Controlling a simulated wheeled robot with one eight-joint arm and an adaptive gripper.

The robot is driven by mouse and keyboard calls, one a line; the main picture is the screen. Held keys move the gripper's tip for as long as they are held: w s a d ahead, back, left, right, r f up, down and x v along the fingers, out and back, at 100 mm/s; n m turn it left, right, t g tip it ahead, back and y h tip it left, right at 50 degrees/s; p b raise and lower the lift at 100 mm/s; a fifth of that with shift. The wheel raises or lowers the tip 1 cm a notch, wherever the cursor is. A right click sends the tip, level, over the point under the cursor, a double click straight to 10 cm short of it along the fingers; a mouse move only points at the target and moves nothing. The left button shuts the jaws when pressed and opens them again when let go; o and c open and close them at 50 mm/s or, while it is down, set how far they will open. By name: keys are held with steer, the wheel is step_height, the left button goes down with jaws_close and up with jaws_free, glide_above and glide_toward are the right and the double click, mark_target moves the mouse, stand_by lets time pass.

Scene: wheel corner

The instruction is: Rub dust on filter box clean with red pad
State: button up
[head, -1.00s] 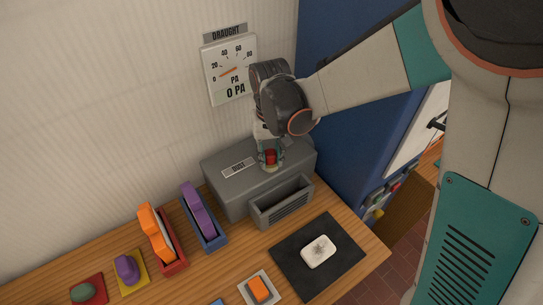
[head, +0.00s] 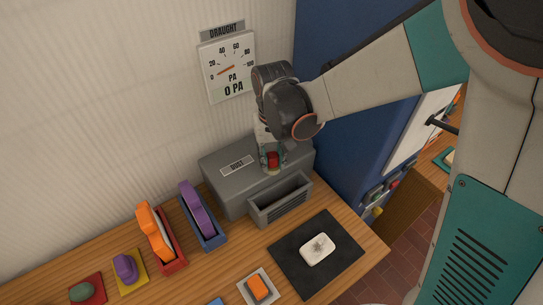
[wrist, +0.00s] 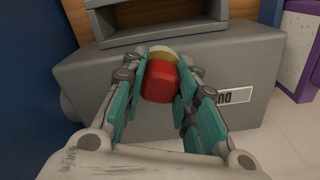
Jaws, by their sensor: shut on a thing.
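My gripper (head: 271,168) points down over the grey box labelled DUST (head: 225,189). It is shut on the red pad (head: 272,159), which shows between the teal fingers in the wrist view (wrist: 160,82) with a pale yellowish far end. I cannot tell whether the pad touches the box top. A small white box (head: 312,257) with a grey dusty smudge on its top lies on a black mat (head: 285,262) at the front right, apart from my gripper. No dust shows clearly on the grey box.
The grey box has an open-topped front bin (head: 282,205). Orange (head: 150,228) and purple (head: 195,207) tools stand in holders to its left. A purple pad (head: 125,267), green pad (head: 82,291) and orange pad (head: 258,288) sit nearer. A blue cabinet (head: 345,120) stands close on the right.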

steer(key=shift+w+a, duration=0.5)
steer(key=shift+w, duration=0.3)
steer(key=shift+s, duration=0.1)
steer(key=shift+s+d+f, duration=0.15)
steer(key=shift+s+d, duration=0.35)
steer(key=shift+s, duration=0.3)
steer(key=shift+w, duration=0.15)
steer(key=shift+w+a, duration=0.5)
steer(key=shift+w, duration=0.2)
